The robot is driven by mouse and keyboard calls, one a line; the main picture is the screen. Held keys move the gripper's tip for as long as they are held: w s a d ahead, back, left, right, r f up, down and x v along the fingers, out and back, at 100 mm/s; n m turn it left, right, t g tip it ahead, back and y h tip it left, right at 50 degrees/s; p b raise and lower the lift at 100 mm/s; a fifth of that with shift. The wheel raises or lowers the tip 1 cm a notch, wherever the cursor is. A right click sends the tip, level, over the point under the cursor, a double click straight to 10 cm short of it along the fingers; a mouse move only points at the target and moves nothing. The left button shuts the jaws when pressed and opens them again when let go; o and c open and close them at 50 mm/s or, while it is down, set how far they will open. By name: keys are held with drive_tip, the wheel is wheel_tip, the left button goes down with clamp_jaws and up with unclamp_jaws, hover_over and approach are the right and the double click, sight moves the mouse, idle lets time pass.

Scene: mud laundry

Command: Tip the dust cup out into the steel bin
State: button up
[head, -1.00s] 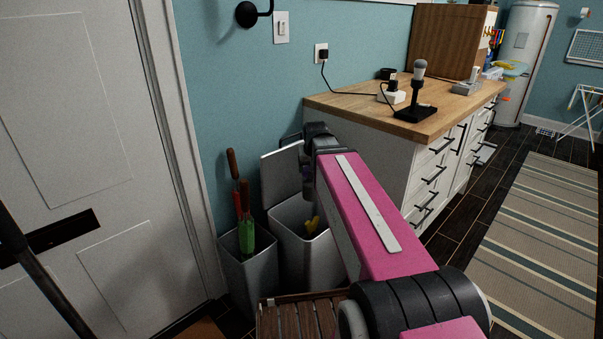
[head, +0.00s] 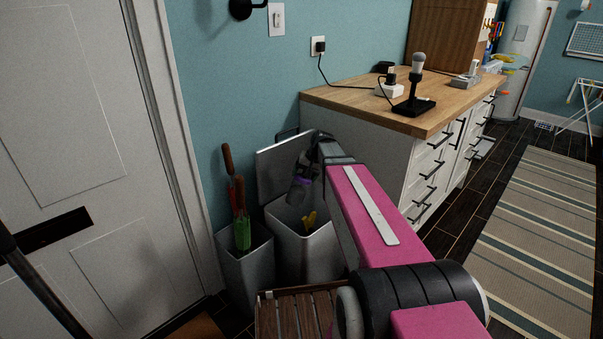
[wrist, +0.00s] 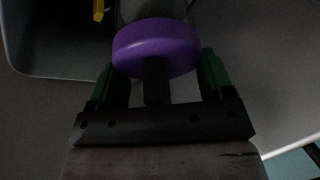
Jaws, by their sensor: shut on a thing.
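The dust cup is a dark grey cylinder with a purple end (head: 299,190). In the head view it hangs tilted over the mouth of the steel bin (head: 300,252), whose lid (head: 283,170) stands open against the wall. My gripper (wrist: 157,72) is shut on the cup. In the wrist view the cup's purple disc (wrist: 155,45) sits between the green finger pads, with the grey body beyond it. The bin's rim and inside (wrist: 60,62) show behind the cup. A yellow thing (head: 309,222) lies in the bin. I cannot tell what is in the cup.
A narrower grey bin (head: 246,268) with garden tools (head: 241,225) stands close at the left. A wooden-topped cabinet (head: 345,98) rises at the right. A slatted wooden bench (head: 290,315) stands in front. The rug area (head: 535,230) is clear.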

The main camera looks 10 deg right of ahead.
drive_tip(key=shift+w+d+f+g+y, duration=0.3)
drive_tip(key=shift+f+y, duration=0.1)
drive_tip(key=shift+y, duration=0.15)
drive_tip(key=shift+w+d+f+g+y, duration=0.15)
drive_tip(key=shift+d+f+g+y, duration=0.15)
drive_tip(key=shift+y, duration=0.25)
wheel_tip(320, 180, down, 7)
drive_tip(key=d+m+g+y, duration=0.1)
drive_tip(key=m+g+y, duration=0.1)
drive_tip(key=y, duration=0.5)
drive_tip(key=shift+w+d+r+g, duration=0.15)
drive_tip(key=shift+w+d+g, duration=0.15)
drive_tip(key=shift+g, duration=0.1)
idle(0.8)
